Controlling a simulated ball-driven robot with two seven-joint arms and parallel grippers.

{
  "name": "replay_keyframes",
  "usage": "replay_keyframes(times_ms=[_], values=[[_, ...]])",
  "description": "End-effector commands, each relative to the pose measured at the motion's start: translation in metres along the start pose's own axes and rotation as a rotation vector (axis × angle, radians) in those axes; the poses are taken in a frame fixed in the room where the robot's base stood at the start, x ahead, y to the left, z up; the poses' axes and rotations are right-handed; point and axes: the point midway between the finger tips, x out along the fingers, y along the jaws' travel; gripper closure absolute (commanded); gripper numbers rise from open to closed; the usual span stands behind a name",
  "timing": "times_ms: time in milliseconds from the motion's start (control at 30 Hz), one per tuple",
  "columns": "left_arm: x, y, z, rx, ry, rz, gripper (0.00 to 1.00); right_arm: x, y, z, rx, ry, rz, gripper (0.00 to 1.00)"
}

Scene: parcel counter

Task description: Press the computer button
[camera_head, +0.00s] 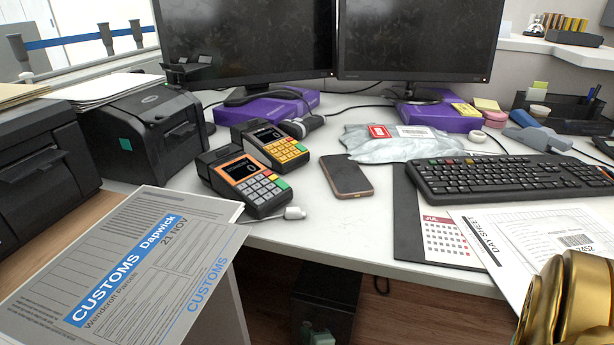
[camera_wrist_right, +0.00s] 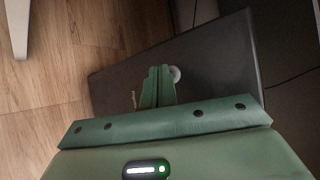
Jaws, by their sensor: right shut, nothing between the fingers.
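The computer (camera_head: 330,283) is a dark case on the floor under the desk; the desk edge hides its upper part in the head view. In the right wrist view the case (camera_wrist_right: 225,50) fills the middle and right, with a round pale button (camera_wrist_right: 175,74) on it. My green right gripper (camera_wrist_right: 158,72) is shut and empty, its fingertips just left of the button in the picture. I cannot tell whether they touch it. The right gripper (camera_head: 312,331) also shows small at the bottom of the head view, by the case. My left gripper is out of view.
The white desk (camera_head: 320,218) overhangs the case. On it are two card terminals, a phone (camera_head: 346,176), a keyboard (camera_head: 510,178) and papers. Wooden floor (camera_wrist_right: 50,90) is open left of the case. A thin cable (camera_wrist_right: 295,75) runs at right.

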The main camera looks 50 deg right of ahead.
Motion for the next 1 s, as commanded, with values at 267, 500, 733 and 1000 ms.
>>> replay_keyframes(times_ms=[267,500,733,1000], values=[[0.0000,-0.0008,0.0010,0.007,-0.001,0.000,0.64,0.0008,-0.0007,-0.0006,0.000,0.000,-0.001,1.00],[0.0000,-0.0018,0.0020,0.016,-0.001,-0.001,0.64,0.0028,-0.0021,-0.0022,0.000,0.001,-0.001,1.00],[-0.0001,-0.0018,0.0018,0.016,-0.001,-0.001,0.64,0.0049,-0.0037,-0.0036,0.001,0.001,-0.001,1.00],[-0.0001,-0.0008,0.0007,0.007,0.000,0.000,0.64,0.0073,-0.0056,-0.0053,0.001,0.001,-0.001,1.00]])
